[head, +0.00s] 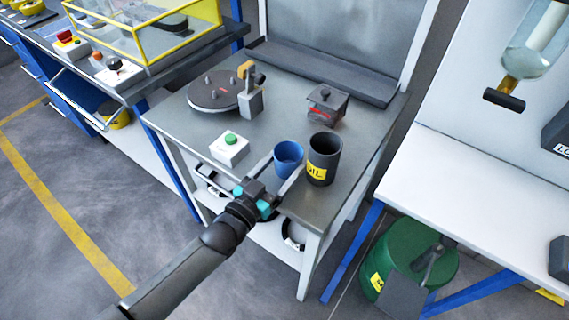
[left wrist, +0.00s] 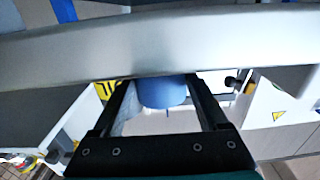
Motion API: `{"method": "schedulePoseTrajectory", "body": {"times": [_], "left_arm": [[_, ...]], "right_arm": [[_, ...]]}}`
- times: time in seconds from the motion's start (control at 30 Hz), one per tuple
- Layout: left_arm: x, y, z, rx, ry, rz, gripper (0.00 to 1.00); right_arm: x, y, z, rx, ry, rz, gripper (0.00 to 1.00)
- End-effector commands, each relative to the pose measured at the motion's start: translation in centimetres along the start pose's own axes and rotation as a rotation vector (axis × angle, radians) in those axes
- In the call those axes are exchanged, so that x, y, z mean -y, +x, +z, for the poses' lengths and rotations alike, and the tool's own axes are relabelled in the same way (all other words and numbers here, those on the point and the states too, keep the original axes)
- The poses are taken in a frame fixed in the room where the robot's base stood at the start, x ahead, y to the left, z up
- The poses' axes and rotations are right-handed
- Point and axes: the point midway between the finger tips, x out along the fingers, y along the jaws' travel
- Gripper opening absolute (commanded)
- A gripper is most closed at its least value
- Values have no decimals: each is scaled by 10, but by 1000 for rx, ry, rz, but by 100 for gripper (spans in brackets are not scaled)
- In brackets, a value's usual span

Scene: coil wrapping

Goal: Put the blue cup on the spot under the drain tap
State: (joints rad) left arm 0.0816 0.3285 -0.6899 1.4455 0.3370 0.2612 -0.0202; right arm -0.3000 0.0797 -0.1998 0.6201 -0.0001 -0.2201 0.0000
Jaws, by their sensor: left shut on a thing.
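The blue cup (head: 288,158) is upright at the front of the grey worktable, just left of the dark oil cup. My left gripper (head: 279,171) comes in from the front and is shut on the blue cup, one finger on each side. In the left wrist view the blue cup (left wrist: 162,92) shows between the two fingers (left wrist: 165,100), partly cut off by a grey band. I cannot tell whether it touches the tabletop. The drain tap (head: 508,90), brass with a black handle, hangs below a glass vessel at the upper right. No marked spot under it is distinguishable. My right gripper is out of view.
The dark oil cup (head: 324,160) stands close to the blue cup's right. A green-button box (head: 230,148), a round turntable (head: 215,92) and a grey box (head: 328,104) are on the worktable (head: 185,125). A gap separates it from the white bench (head: 450,185), whose near top is clear.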

Motion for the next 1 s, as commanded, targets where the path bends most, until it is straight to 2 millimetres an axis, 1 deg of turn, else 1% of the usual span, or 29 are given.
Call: {"method": "schedulePoseTrajectory", "body": {"times": [0.17, 0.37, 0.57, 0.9, 1.0], "left_arm": [[0, 0, -15, -3, 0, 0, 15], [0, 0, -45, -3, 0, 0, 15], [0, 0, -84, -4, 1, 0, 15], [0, 0, -157, -5, 1, 0, 15], [0, 0, -175, -4, 0, 0, 15]], "right_arm": [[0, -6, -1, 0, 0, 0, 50], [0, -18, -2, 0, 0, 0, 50], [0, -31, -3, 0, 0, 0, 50], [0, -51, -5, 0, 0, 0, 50], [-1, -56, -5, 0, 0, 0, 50]]}}
